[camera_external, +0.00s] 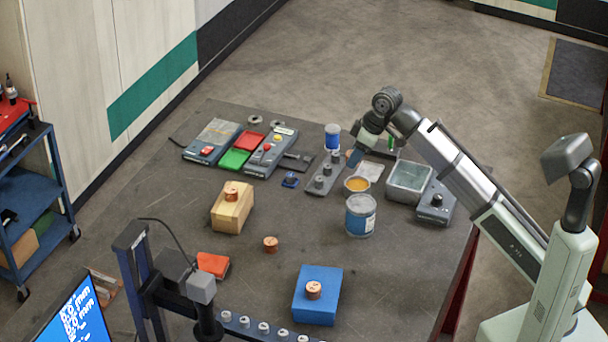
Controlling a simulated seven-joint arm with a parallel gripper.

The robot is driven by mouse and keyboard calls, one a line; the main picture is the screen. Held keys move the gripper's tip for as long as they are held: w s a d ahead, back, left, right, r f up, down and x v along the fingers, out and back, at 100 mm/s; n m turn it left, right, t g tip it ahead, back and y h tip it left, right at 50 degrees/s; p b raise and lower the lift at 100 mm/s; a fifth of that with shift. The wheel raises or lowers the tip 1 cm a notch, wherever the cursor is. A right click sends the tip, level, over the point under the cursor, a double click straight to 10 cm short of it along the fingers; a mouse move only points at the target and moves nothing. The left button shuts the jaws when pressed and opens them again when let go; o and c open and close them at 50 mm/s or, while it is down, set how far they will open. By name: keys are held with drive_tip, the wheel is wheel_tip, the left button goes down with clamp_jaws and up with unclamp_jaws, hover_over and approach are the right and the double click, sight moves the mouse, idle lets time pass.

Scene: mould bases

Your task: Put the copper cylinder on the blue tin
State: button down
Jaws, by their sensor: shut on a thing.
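My gripper (356,157) is at the back right of the table, above and behind the large blue tin. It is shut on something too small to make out. The large blue tin (360,217) stands upright with a blue label and a grey top. A smaller blue and white tin (332,138) stands farther back, left of my gripper. One copper cylinder (270,244) stands on the bare table. Another copper cylinder (232,195) is on the wooden block (231,216), and a third copper cylinder (314,291) is on the blue block (332,303).
An orange-filled bowl (357,184) and a grey bin (408,181) stand near my gripper. Red (250,140) and green (234,159) plates and control boxes lie at the back left. A dark frame (145,285) rises at the front. The table's middle is mostly clear.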

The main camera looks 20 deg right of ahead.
sight(359, 203)
drive_tip(key=shift+s+d+f, duration=0.35)
drive_tip(key=shift+s+f, duration=0.15)
drive_tip(key=shift+f, duration=1.5)
drive_tip(key=shift+s+d+f, duration=0.3)
drive_tip(key=shift+s+f, duration=0.2)
drive_tip(key=shift+f, duration=1.5)
drive_tip(key=shift+s+d+f, duration=0.35)
drive_tip(key=shift+s+f, duration=0.15)
drive_tip(key=shift+f, duration=1.5)
drive_tip(key=shift+f, duration=0.2)
drive_tip(key=c, duration=0.6)
unclamp_jaws()
drive_tip(key=v, duration=1.2)
drive_tip(key=shift+r, duration=0.2)
drive_tip(key=shift+o, duration=0.2)
